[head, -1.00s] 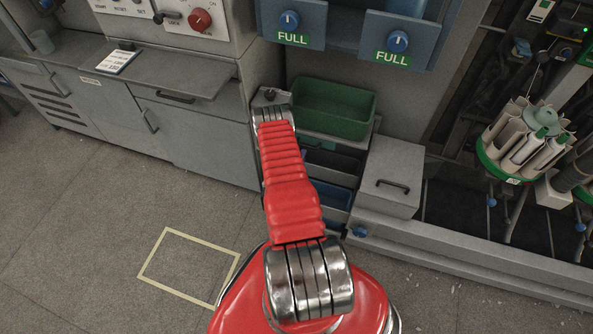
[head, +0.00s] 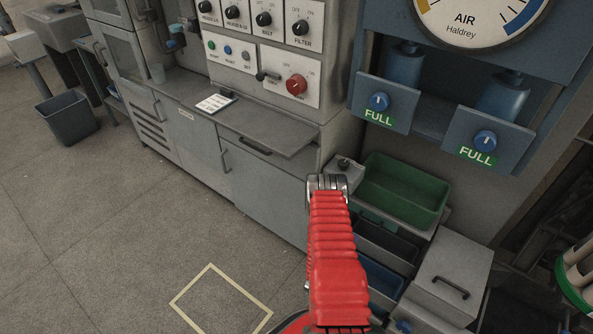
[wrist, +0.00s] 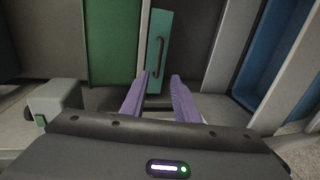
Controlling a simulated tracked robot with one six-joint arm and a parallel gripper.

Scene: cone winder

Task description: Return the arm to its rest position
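My red arm stretches away from my body in the lower middle of the head view, ending at a metal joint in front of the grey cabinet (head: 265,190). My gripper is hidden in the head view. In the wrist view my gripper (wrist: 158,78) shows two purple fingers held apart with nothing between them. Beyond the fingertips is a teal panel (wrist: 157,25) with a dark handle; I cannot tell if a finger touches it.
A green bin (head: 402,192) and a grey box with a handle (head: 450,277) are close right of my arm. A control panel with a red knob (head: 296,85) is above the cabinet. The floor by the yellow outlined square (head: 222,300) is clear.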

